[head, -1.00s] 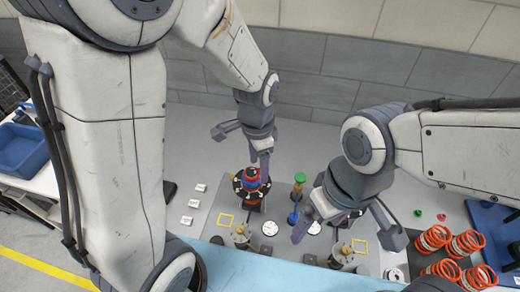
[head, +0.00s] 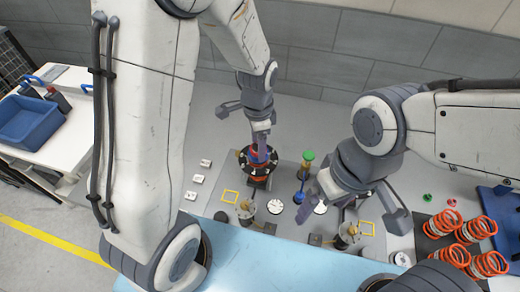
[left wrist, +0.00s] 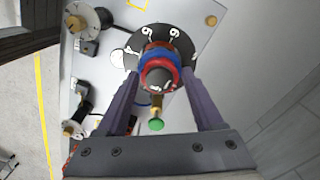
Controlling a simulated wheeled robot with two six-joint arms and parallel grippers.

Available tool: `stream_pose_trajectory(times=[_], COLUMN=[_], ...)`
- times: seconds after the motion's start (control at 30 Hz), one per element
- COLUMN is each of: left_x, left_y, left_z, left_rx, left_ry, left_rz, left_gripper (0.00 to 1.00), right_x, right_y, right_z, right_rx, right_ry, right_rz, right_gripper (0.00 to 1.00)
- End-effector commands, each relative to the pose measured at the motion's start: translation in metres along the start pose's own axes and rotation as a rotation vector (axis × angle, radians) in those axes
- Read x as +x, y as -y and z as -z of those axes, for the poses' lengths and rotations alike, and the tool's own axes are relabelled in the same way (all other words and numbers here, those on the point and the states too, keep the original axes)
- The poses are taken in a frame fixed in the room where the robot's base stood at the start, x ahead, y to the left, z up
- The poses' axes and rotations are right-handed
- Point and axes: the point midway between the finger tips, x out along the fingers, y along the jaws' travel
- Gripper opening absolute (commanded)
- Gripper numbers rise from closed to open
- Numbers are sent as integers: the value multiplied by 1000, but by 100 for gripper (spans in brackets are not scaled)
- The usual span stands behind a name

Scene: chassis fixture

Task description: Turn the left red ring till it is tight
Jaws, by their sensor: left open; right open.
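The left red ring (head: 252,155) sits on an upright post above a black disc (head: 245,167) on the grey fixture board. My left gripper (head: 244,127) is open above the post. In the left wrist view its fingers (left wrist: 160,76) stand on either side of the cap and blue band, with small gaps; contact cannot be told. One finger partly hides the ring in the head view. My right gripper (head: 352,209) is open and empty over the board's right part.
A green-topped post (head: 308,156) and a blue part (head: 298,192) stand right of the ring. Orange coils (head: 480,228) lie at the right. A blue bin (head: 30,122) is at the left. White blocks (head: 198,178) lie left of the disc.

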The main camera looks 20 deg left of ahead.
Motion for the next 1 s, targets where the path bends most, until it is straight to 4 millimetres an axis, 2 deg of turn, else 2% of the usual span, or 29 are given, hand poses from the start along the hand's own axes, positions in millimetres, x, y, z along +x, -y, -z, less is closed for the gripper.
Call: stream_pose_trajectory(times=[0.3,1.0], left_x=[-1,-2], left_y=[0,0], left_z=[0,0], left_rx=[-47,-748], left_ry=[0,1], left_rz=[0,-1], left_gripper=[69,69], right_x=[-2,-15], right_y=[0,1], right_z=[0,1], right_rx=[0,0], right_ry=[0,0], right_rz=[0,0], right_gripper=[95,95])
